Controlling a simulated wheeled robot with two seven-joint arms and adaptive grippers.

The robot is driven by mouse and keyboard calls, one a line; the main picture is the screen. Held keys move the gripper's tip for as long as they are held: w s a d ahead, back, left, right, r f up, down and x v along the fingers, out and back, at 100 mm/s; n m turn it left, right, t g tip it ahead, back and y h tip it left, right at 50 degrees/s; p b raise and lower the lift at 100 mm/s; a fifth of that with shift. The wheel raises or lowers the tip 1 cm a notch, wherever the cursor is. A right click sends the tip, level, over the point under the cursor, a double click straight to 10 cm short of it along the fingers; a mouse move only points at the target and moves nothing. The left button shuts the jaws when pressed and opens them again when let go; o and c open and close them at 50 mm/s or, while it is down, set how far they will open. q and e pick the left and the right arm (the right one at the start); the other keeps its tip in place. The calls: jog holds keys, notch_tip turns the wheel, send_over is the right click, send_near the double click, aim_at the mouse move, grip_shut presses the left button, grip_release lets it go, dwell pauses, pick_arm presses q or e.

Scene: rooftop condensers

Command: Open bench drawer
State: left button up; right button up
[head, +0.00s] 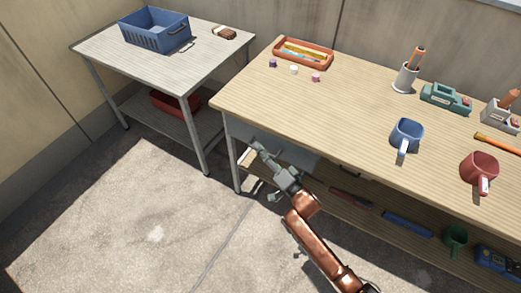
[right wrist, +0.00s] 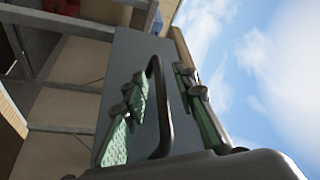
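The bench (head: 330,100) has a wooden top with a grey-blue drawer front (head: 297,154) under its front edge, near the left end. My right gripper (head: 257,153) is low in front of this drawer, its arm reaching up from the bottom. In the right wrist view, a dark bar handle (right wrist: 156,105) stands out from the grey drawer panel (right wrist: 142,55). The two green-padded fingers of the right gripper (right wrist: 160,82) lie on either side of the handle, with a gap on the right side. The drawer looks flush with the bench. My left gripper is not in view.
Mugs (head: 406,133), a pencil tray (head: 303,52) and tools stand on the bench top. A lower shelf (head: 380,212) holds several items. A side table (head: 150,58) with a blue basket (head: 155,29) stands at the left. The concrete floor (head: 150,220) in front is clear.

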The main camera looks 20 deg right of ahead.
grip_shut()
dwell(0.6)
